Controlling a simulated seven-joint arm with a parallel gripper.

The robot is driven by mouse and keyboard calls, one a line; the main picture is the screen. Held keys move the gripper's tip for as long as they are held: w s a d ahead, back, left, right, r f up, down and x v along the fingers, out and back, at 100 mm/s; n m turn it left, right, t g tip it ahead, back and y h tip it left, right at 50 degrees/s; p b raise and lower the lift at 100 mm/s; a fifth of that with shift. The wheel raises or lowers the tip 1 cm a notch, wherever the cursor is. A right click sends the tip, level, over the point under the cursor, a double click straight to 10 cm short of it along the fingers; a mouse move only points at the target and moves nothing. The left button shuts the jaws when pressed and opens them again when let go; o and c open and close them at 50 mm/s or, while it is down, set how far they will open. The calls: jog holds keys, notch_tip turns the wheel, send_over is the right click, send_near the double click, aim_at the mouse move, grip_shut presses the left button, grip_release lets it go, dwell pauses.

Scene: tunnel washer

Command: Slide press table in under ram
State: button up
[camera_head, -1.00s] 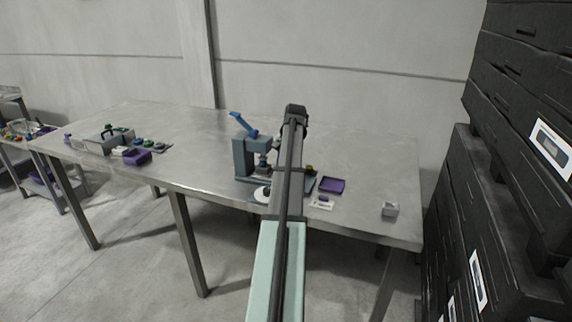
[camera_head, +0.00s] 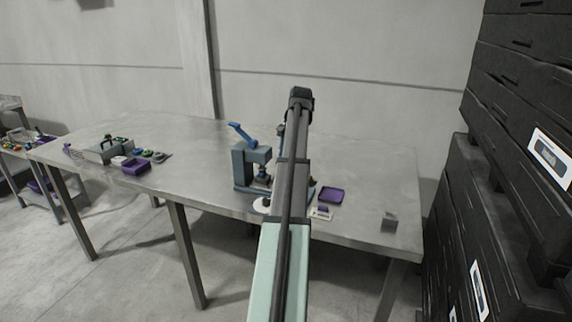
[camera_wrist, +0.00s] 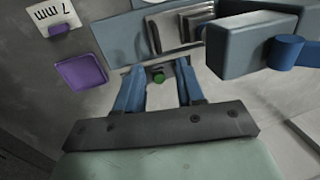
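The press (camera_head: 240,165) is a blue-grey frame with a blue lever (camera_head: 242,133), standing near the front edge of the steel table. My arm partly covers its right side in the head view. In the wrist view, its blue-grey upper body (camera_wrist: 240,45) is at the upper right. A stepped silver block (camera_wrist: 178,27), apparently the press table, lies on the base (camera_wrist: 118,38). The gripper is hidden in the head view.
A purple tray (camera_head: 331,194) lies right of the press, with a white label card (camera_head: 321,213) in front. It also shows in the wrist view (camera_wrist: 82,71). A small grey box (camera_head: 389,221) stands further right. Black crates (camera_head: 490,190) are stacked at the right. The back right of the table is clear.

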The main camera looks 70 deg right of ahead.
jog(key=shift+s+r, duration=0.2)
jog(key=shift+r, duration=0.8)
jog(key=shift+s+r, duration=0.2)
jog(key=shift+r, duration=0.8)
